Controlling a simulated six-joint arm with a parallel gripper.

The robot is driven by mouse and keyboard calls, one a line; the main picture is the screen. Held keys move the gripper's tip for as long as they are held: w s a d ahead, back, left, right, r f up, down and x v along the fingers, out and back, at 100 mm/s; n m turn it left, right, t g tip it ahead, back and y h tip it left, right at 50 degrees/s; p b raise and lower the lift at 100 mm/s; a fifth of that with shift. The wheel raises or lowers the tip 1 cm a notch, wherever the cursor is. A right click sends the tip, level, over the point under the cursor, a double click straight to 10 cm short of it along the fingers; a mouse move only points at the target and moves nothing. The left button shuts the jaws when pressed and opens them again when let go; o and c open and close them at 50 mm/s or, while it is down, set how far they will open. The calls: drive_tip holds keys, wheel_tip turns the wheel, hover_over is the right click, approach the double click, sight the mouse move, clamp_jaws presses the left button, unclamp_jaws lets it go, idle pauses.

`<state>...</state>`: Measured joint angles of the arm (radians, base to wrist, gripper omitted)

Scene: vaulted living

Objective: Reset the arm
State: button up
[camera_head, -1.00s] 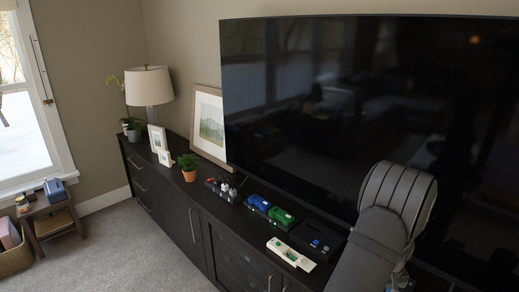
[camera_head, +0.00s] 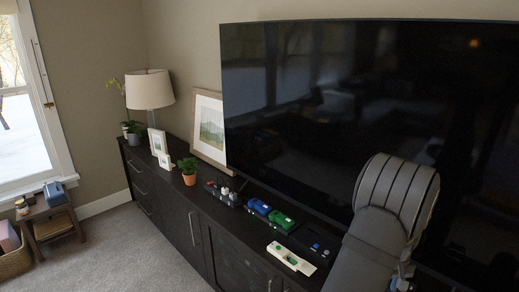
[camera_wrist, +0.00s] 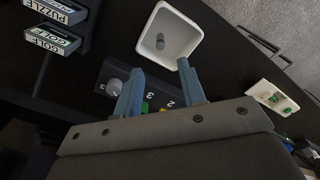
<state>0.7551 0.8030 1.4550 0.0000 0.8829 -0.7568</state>
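My gripper (camera_wrist: 160,72) shows in the wrist view with its two blue-grey fingers spread apart and nothing held between them. Beyond and between the fingers is a dark block (camera_wrist: 115,72) with numbers and coloured parts on it. Just past the fingertips is a white square dish (camera_wrist: 169,35) with a grey cylinder in it. In the head view my grey arm stands at the right in front of the television, and the gripper's fingers cannot be made out there.
A dark cabinet (camera_head: 180,205) runs below the television (camera_head: 300,100). On it are a blue car (camera_head: 259,207), a green car (camera_head: 281,221), a white tray with green parts (camera_head: 291,258), a potted plant (camera_head: 188,170) and a lamp (camera_head: 149,88). Game boxes (camera_wrist: 52,40) show in the wrist view.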

wheel_tip(320, 180, up, 9)
wheel_tip(320, 180, down, 17)
drive_tip(key=shift+r, duration=0.1)
wheel_tip(320, 180, up, 6)
drive_tip(key=shift+r, duration=0.15)
drive_tip(key=w+a+f, duration=0.1)
drive_tip(key=w+a, duration=0.3)
drive_tip(key=a, duration=0.5)
drive_tip(key=w+a+f, duration=0.1)
drive_tip(key=w+a, duration=0.3)
drive_tip(key=a, duration=0.6)
drive_tip(key=s+a+f, duration=0.1)
drive_tip(key=a, duration=2)
drive_tip(key=d+m, duration=0.3)
drive_tip(key=d, duration=0.4)
drive_tip(key=shift+w+r+m, duration=0.2)
drive_tip(key=shift+w+m, duration=0.05)
drive_tip(key=shift+m, duration=0.15)
